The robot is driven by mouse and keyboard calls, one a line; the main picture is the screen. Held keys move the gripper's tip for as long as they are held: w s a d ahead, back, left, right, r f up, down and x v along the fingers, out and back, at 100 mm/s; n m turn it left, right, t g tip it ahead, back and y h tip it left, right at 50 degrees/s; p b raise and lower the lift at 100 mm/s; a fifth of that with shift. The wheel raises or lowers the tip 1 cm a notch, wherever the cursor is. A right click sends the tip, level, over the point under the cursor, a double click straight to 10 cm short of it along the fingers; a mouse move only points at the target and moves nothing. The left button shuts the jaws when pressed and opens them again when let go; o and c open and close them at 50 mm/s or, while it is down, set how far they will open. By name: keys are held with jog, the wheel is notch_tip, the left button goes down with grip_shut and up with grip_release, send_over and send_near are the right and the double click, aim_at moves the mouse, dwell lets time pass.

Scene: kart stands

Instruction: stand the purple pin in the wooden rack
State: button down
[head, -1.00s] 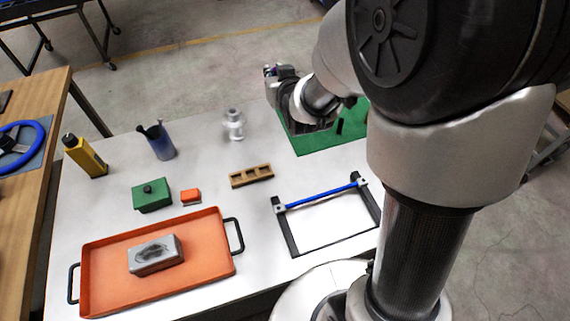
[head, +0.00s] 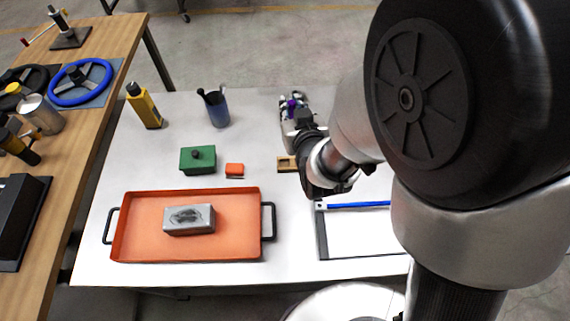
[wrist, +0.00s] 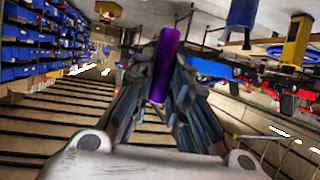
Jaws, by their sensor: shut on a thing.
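The purple pin (wrist: 163,68) is held between the fingers of my gripper (wrist: 160,95) in the wrist view, its length in line with the fingers. In the head view my gripper (head: 293,106) is shut on the purple pin (head: 291,105), above the far part of the white table. The wooden rack (head: 286,164) lies on the table, nearer the camera than the gripper. My arm covers the rack's right part, and its slots are only partly seen.
A blue cup (head: 217,109) and a yellow bottle (head: 144,106) stand to the left. A green box (head: 198,160), a small orange block (head: 235,170) and an orange tray (head: 125,228) sit nearer. A blue-barred frame (head: 322,238) is at right, partly behind my arm.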

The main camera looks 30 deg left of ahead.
jog(key=shift+g, duration=0.3)
jog(key=f+b, duration=0.1)
jog(key=f, duration=0.4)
jog(key=f+b, duration=0.2)
jog(key=f, duration=0.3)
jog(key=s+a+f+b, duration=0.1)
jog(key=f, duration=0.4)
jog(key=shift+s+f+b, duration=0.1)
jog(key=shift+f+b, duration=0.3)
jog(key=shift+a+f+b, duration=0.1)
jog(key=shift+f+b, duration=0.65)
jog(key=shift+f, duration=1.65)
jog(key=shift+r, duration=0.15)
jog(key=c, duration=2)
grip_release()
jog(key=shift+f, duration=0.2)
jog(key=o, duration=0.4)
jog(key=shift+o, duration=0.2)
